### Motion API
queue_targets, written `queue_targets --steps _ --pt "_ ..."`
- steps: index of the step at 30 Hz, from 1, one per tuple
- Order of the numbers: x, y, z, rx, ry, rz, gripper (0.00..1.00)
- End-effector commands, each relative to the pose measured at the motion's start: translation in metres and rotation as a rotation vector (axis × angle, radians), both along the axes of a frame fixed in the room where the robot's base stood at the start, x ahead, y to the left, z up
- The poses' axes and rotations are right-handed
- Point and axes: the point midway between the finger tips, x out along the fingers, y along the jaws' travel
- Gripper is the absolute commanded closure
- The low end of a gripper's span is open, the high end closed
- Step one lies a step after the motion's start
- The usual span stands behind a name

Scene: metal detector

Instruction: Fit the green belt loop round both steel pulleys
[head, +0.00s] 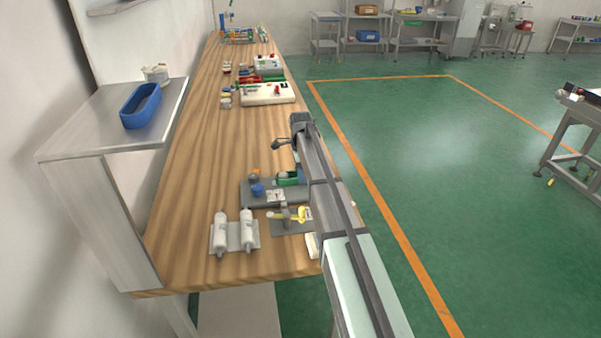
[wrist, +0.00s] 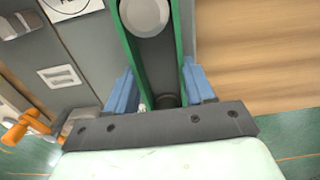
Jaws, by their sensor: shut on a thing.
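The green belt loop (wrist: 129,45) fills the middle of the wrist view, with one strand on each side of a round steel pulley (wrist: 145,14) at the top. In the head view, the green belt (head: 287,180) shows beside my arm over the grey base plate (head: 262,203).
A blue knob (head: 257,189) stands on the plate. A yellow-handled clamp (head: 300,214) and two white bottles (head: 234,232) are close by. A blue tray (head: 141,106) lies on the left shelf. Boards with parts stand farther along the wooden bench (head: 195,165), with bare wood between.

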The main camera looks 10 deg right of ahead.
Motion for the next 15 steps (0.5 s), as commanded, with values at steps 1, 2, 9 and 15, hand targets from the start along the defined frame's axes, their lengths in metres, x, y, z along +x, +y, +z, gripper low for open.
queue_targets --steps 1,2,9,15 --pt "0.0000 0.0000 0.0001 0.000 0.000 0.000 0.71" --pt "0.0001 0.0000 0.0001 0.000 0.000 0.000 0.71" --pt "0.0000 0.0000 0.0000 0.000 0.000 0.000 0.32" --pt "0.0000 0.0000 0.0000 0.000 0.000 0.000 0.17"
